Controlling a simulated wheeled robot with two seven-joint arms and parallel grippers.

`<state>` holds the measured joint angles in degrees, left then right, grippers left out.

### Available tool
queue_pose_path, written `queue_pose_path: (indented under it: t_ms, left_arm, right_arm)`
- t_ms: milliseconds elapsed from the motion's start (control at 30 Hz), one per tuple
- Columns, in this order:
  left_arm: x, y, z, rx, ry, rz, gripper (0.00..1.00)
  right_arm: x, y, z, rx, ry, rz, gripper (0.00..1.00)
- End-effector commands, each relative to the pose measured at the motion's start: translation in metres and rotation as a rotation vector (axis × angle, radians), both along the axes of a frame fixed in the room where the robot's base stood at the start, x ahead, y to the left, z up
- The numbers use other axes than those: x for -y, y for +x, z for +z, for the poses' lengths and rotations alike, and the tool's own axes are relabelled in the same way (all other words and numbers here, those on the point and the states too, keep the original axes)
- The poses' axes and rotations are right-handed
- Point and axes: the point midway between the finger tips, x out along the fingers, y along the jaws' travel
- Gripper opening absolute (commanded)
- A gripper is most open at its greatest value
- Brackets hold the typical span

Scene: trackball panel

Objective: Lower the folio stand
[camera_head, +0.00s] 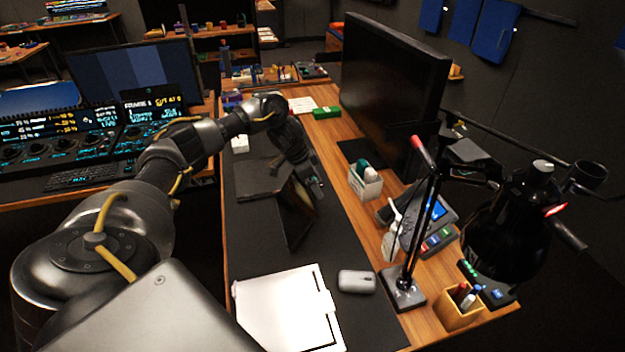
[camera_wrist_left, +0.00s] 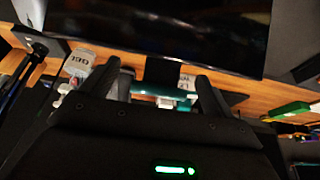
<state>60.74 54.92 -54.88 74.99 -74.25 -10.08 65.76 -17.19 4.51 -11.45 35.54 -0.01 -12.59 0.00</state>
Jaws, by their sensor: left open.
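The folio stand (camera_head: 293,216) is a dark folding panel on the black desk mat, in the middle of the head view. One panel stands tilted up, and a flatter dark panel (camera_head: 258,182) lies behind and left of it. My left gripper (camera_head: 317,189) hangs just behind and right of the raised panel's top edge. I cannot tell whether it touches it. In the left wrist view the left gripper's fingers (camera_wrist_left: 155,84) are apart with nothing clearly between them. The stand cannot be made out there. My right gripper is not in view.
A white folder (camera_head: 285,310) and a mouse (camera_head: 356,281) lie on the near mat (camera_head: 352,318). A large monitor (camera_head: 392,80), a white holder (camera_head: 364,182), a desk lamp (camera_head: 404,290) and a pen box (camera_head: 459,308) line the right side. A control console (camera_head: 80,140) is at left.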

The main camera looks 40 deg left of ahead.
Motion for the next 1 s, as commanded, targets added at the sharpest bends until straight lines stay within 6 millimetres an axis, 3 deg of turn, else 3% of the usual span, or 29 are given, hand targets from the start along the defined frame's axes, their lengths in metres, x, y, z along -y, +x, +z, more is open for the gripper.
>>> queue_pose_path:
  t_ms: [267, 733, 1000]
  left_arm:
    - [0.0001, 0.0006, -0.0013, 0.001, 0.001, 0.0, 0.88]
    - [0.0, 0.0006, -0.001, 0.001, 0.001, 0.0, 0.27]
    - [-0.0034, -0.0011, -0.0023, 0.0, 0.001, 0.009, 0.26]
  right_arm:
    - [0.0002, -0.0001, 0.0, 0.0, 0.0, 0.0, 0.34]
    - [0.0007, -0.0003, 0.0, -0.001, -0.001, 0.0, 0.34]
    - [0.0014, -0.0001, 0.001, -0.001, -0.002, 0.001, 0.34]
